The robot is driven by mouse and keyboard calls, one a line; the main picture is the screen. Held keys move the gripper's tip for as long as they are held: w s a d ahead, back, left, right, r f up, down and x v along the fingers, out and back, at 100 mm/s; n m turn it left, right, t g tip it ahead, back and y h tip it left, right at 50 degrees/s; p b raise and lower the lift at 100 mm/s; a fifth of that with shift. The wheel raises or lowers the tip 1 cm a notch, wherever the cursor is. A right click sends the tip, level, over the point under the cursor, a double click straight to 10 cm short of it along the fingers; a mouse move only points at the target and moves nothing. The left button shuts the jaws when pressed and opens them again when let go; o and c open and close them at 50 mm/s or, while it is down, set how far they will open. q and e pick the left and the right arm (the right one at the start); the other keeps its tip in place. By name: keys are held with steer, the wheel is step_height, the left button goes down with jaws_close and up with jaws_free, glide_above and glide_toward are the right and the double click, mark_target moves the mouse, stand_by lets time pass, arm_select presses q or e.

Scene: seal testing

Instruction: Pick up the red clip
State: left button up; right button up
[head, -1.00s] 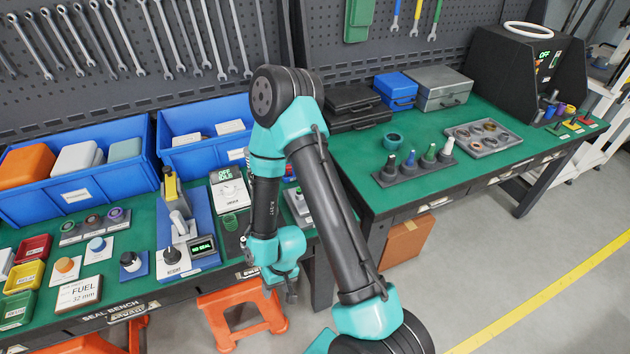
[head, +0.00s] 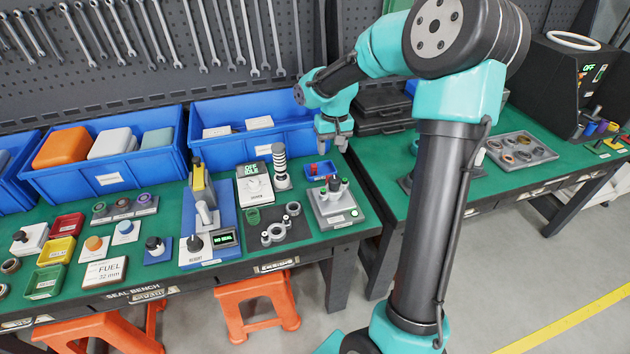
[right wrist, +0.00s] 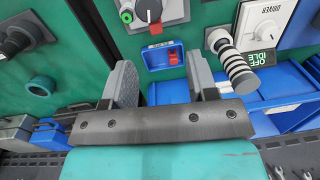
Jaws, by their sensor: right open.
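A small red piece, which looks like the red clip (head: 313,169), lies in a small blue tray (head: 334,178) at the back right of the left bench. In the right wrist view the red clip (right wrist: 173,57) shows in the blue tray (right wrist: 150,50), between and beyond my fingertips. My right gripper (head: 333,143) is open and empty, pointing down above and behind the tray. In the right wrist view its two fingers (right wrist: 160,72) stand wide apart, touching nothing. My left gripper is not in view.
A grey device with knobs (head: 338,208) stands just in front of the tray, with another red part on it in the right wrist view (right wrist: 155,28). A striped black-and-white post (head: 281,165) stands left of the tray. A large blue bin (head: 265,142) is behind.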

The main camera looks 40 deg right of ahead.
steer(key=shift+h, duration=0.3)
steer(key=r, duration=0.1)
steer(key=w+d+r, duration=0.1)
steer(key=r, duration=0.1)
steer(key=shift+w+d+r, duration=0.2)
steer(key=shift+w+r, duration=0.15)
steer(key=shift+f, duration=0.1)
step_height(320, 180, down, 12)
steer(key=shift+f, duration=0.1)
steer(key=shift+f, duration=2.6)
steer(key=shift+c, duration=0.2)
steer(key=c, duration=0.9)
